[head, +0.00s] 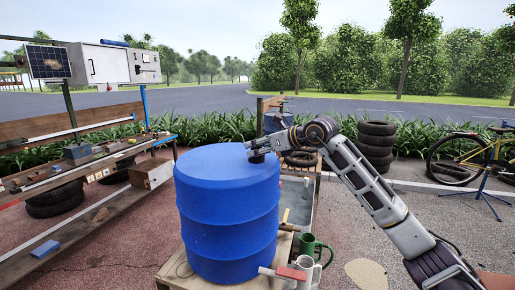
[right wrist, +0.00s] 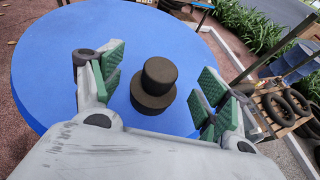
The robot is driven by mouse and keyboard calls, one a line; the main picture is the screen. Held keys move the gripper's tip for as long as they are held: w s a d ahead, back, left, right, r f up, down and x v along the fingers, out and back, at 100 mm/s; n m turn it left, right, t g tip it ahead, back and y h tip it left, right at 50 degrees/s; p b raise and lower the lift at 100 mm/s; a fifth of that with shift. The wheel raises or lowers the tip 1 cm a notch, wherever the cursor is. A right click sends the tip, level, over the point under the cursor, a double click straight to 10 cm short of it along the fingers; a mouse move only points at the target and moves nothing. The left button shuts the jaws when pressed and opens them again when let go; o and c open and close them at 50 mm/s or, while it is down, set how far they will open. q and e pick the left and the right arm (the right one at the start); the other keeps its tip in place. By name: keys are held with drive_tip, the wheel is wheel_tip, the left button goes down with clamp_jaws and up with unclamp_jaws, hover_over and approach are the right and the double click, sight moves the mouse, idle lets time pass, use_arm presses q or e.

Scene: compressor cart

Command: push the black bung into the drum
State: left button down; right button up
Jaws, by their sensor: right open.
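The blue drum (head: 228,210) stands upright on a wooden pallet, and its flat top (right wrist: 60,60) fills much of the right wrist view. The black bung (right wrist: 155,86), a stepped round plug with a narrower knob above a wider body, is at the drum top near its right edge. I cannot tell how deep it sits. My right gripper (right wrist: 163,78) is open, its green-padded fingers on either side of the bung with gaps showing. My left gripper is out of view.
A green mug (head: 308,246) and a white mug (head: 306,270) stand right of the drum, by a red-ended tool. A wooden bench (head: 85,160) is at left. Stacked tires (head: 376,145) and a bicycle stand behind at right. The rest of the drum top is clear.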

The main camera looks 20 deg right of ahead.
drive_tip(key=v, duration=1)
drive_tip(key=shift+s, duration=0.15)
idle(1.2)
